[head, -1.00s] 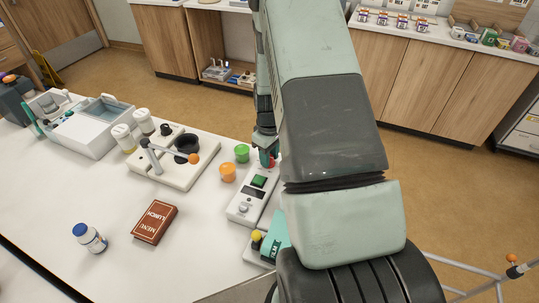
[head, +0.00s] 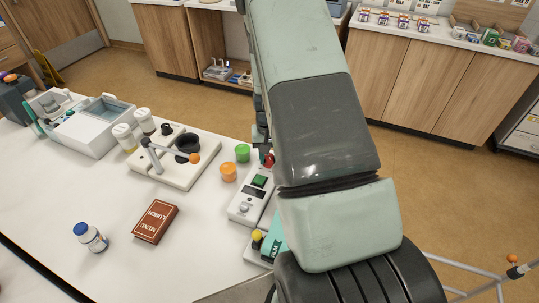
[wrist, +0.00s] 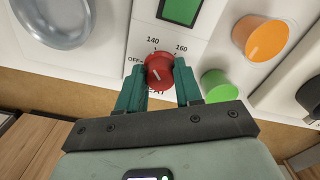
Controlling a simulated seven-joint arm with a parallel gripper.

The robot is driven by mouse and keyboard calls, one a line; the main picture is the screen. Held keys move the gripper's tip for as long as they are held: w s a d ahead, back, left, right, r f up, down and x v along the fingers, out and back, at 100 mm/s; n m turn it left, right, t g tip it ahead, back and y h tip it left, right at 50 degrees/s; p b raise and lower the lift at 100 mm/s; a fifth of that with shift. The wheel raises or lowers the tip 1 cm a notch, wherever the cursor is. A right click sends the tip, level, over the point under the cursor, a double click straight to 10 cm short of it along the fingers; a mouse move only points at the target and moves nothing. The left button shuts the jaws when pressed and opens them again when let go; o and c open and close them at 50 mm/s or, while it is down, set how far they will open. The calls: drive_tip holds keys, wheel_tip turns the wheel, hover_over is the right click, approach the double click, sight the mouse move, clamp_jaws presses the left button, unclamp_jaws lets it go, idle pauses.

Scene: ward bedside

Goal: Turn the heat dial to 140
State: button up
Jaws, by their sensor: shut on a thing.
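The red heat dial (wrist: 158,73) sits on a white panel (wrist: 142,45) in the wrist view. Marks OFF, 140 and 160 are printed around it. A short pale line shows on its face, but I cannot tell exactly which mark it points at. My gripper (wrist: 159,82) has its teal fingers on either side of the dial, shut on it. In the head view the dial (head: 269,160) is partly hidden by my arm, at the far end of the white control unit (head: 244,207). The fingers are mostly hidden there.
Orange (head: 229,172) and green (head: 243,152) cups stand close to the left of the unit. The front middle of the table is clear.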

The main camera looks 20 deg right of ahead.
drive_tip(key=shift+m, duration=1)
drive_tip(key=o, duration=1)
drive_tip(key=shift+o, duration=0.2)
wheel_tip(320, 180, up, 11)
